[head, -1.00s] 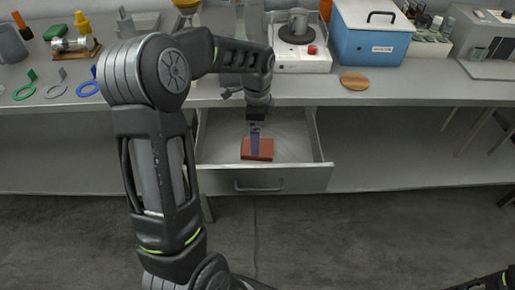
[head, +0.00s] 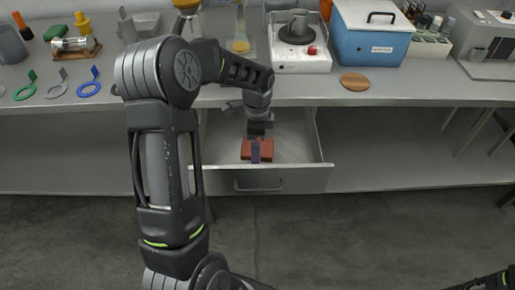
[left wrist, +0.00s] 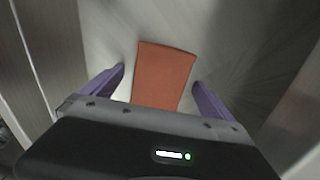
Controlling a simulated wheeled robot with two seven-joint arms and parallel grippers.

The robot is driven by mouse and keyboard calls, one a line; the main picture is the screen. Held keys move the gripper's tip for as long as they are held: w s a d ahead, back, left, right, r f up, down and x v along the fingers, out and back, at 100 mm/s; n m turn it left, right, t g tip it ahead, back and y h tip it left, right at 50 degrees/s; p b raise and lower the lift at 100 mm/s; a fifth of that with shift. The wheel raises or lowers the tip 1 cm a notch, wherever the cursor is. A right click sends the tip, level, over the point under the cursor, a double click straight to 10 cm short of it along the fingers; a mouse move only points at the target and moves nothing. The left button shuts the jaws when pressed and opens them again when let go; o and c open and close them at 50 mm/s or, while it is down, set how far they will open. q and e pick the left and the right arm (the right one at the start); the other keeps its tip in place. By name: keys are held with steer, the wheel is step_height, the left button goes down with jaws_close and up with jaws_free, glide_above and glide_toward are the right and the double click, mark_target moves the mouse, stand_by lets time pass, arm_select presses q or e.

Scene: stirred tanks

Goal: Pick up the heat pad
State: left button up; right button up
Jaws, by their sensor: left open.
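The heat pad (head: 248,149) is a flat reddish-brown rectangle lying in the open drawer (head: 300,155). In the left wrist view the heat pad (left wrist: 164,75) lies between the two purple fingers of my left gripper (left wrist: 158,88). There is a gap on both sides, and the fingers do not touch it. In the head view my left gripper (head: 256,148) points down over the pad and hides part of it. It is open and empty. My right gripper is not in view; only a bit of dark arm shows at the lower right corner.
The drawer walls (left wrist: 32,60) stand close around the gripper. Above the drawer is the bench, with a hotplate stirrer (head: 300,58), a blue cooler box (head: 370,45), a round wooden disc (head: 354,82) and coloured rings (head: 89,89) at the left. The shelf right of the drawer is bare.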

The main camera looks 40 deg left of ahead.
arm_select(q)
steer(key=c, duration=1.4)
steer(key=shift+r, duration=0.15)
steer(key=shift+c, duration=0.2)
step_height(320, 180, up, 10)
stand_by(0.5)
